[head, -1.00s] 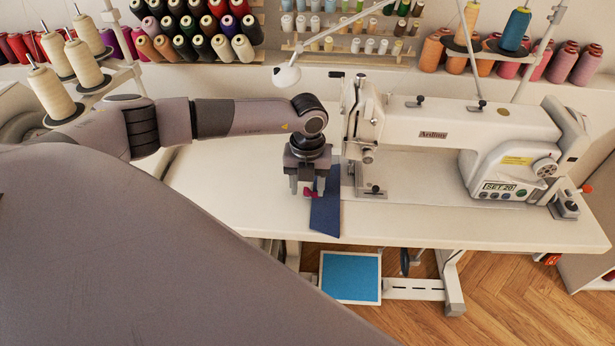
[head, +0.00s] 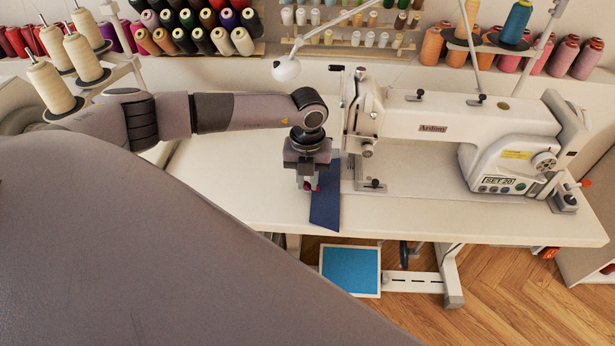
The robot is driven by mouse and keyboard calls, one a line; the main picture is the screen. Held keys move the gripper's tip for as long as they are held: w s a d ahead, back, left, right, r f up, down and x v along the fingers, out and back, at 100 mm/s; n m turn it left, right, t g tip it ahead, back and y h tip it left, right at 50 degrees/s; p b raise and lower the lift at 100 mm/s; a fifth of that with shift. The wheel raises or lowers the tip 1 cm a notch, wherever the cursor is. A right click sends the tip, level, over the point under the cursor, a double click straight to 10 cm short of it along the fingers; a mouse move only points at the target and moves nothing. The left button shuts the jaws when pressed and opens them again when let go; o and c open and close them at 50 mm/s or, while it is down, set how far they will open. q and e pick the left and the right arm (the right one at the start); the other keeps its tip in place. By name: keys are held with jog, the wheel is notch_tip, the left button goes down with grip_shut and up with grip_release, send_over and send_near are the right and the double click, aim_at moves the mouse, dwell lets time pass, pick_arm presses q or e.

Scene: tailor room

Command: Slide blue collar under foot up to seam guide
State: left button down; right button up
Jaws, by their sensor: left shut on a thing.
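The blue collar (head: 327,208) is a dark blue strip lying on the sewing table, with its near end by the table's front edge. Its far end lies just left of the machine's presser foot (head: 372,184), apart from it. My left gripper (head: 308,187) points down at the collar's left edge, shut on a small magenta piece (head: 311,186) there. The fingers hide part of this piece and of the collar. I cannot make out the seam guide clearly. My right gripper is not in view.
The white sewing machine (head: 470,130) stands right of the collar on the white table (head: 430,222). A lamp head (head: 286,70) hangs behind my left gripper. Thread racks line the back wall. A blue-topped pedal (head: 350,270) is on the floor below. The table's front right is clear.

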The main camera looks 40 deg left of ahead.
aim_at(323, 190)
pick_arm(q)
jog(key=shift+w+d, duration=0.1)
jog(key=shift+d, duration=0.05)
jog(key=shift+w+d+b, duration=0.3)
jog(key=shift+w+d, duration=0.15)
jog(key=shift+d, duration=0.25)
jog(key=shift+w+d+b, duration=0.25)
jog(key=shift+w+d, duration=0.15)
jog(key=shift+d, duration=0.25)
jog(key=c, duration=1)
grip_release()
jog(key=shift+o, duration=0.2)
